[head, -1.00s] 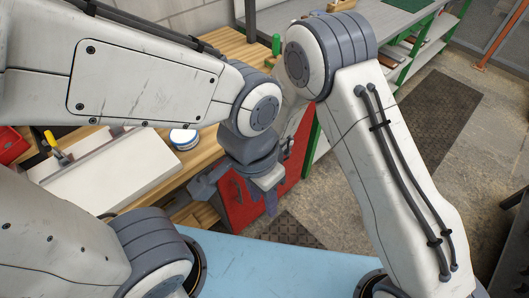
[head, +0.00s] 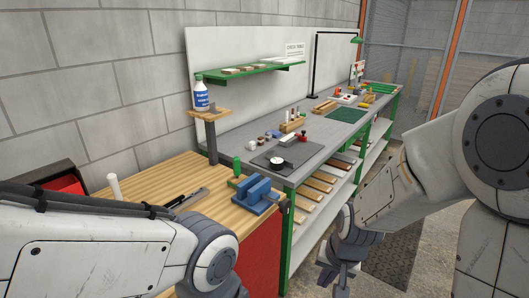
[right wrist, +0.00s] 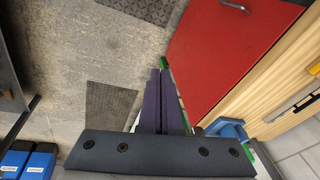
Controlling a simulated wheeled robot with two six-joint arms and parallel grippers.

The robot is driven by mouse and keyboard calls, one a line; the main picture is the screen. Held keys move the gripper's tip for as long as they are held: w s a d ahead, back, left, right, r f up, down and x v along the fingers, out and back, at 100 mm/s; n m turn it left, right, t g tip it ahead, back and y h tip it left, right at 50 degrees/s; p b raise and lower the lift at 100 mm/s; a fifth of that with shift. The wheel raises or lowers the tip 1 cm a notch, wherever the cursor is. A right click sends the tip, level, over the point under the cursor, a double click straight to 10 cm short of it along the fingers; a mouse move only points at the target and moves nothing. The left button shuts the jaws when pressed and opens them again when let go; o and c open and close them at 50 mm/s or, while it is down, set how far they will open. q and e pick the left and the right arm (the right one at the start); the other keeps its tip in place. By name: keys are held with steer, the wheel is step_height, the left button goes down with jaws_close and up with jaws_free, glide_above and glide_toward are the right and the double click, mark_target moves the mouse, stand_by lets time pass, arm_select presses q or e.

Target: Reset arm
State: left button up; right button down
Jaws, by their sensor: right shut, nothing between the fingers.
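My right gripper (head: 338,278) hangs at the lower middle right of the head view, in front of the grey bench's shelves. In the right wrist view its two dark fingers (right wrist: 161,100) lie together, shut and empty, above the floor beside a red cabinet (right wrist: 225,50). My left arm enters the head view from the lower left, and its wrist runs out at the bottom edge. My left gripper does not show.
A wooden workbench (head: 150,180) with a blue vise (head: 257,193) stands between my arms. Behind it a grey bench (head: 235,138) carries small tools and a green mat (head: 338,115). Floor near the right gripper is open.

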steer(key=s+d+r+n, duration=0.2)
steer(key=s+d+n, duration=0.1)
steer(key=d+n, duration=0.15)
steer(key=s+a+r+n+g, duration=0.1)
steer(key=s+a+r+n, duration=0.2)
steer(key=s+a, duration=0.3)
steer(key=s+a+r+n+g, duration=0.1)
steer(key=s+a+r+n, duration=0.1)
steer(key=s+a+n, duration=0.2)
steer(key=s+a, duration=0.3)
steer(key=s, duration=0.1)
steer(key=shift+a+r+g, duration=0.2)
steer(key=shift+r+g, duration=0.1)
steer(key=shift+r, duration=0.1)
